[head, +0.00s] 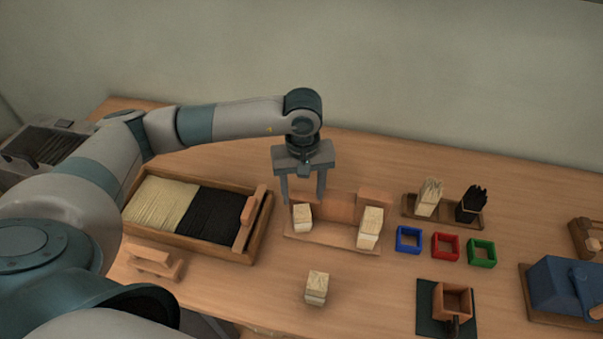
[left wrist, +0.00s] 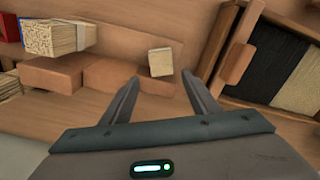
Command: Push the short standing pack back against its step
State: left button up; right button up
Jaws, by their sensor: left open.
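The short standing pack (head: 303,217) of pale bristles stands at the left end of a wooden stepped holder (head: 318,236). In the left wrist view the short pack (left wrist: 161,62) is just beyond my fingertips, with the low wooden step (left wrist: 157,86) on the near side; a small gap seems to lie between them. A taller pack (head: 370,228) stands at the holder's right end and shows in the left wrist view (left wrist: 54,38). My left gripper (head: 303,198) is open and empty, pointing down over the step side behind the short pack. My right gripper is not in view.
Another pack (head: 317,288) stands in front of the holder. A tray (head: 264,222) of pale and black bristles is to the left. Blue (head: 408,239), red (head: 445,246) and green (head: 482,253) frames and a two-tuft stand (head: 449,216) are to the right.

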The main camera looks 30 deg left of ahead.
aim_at(303, 208)
pick_arm(q)
notch_tip(303, 208, up, 9)
jog(key=s+b, duration=0.1)
jog(key=b, duration=0.1)
jog(key=shift+f, duration=0.15)
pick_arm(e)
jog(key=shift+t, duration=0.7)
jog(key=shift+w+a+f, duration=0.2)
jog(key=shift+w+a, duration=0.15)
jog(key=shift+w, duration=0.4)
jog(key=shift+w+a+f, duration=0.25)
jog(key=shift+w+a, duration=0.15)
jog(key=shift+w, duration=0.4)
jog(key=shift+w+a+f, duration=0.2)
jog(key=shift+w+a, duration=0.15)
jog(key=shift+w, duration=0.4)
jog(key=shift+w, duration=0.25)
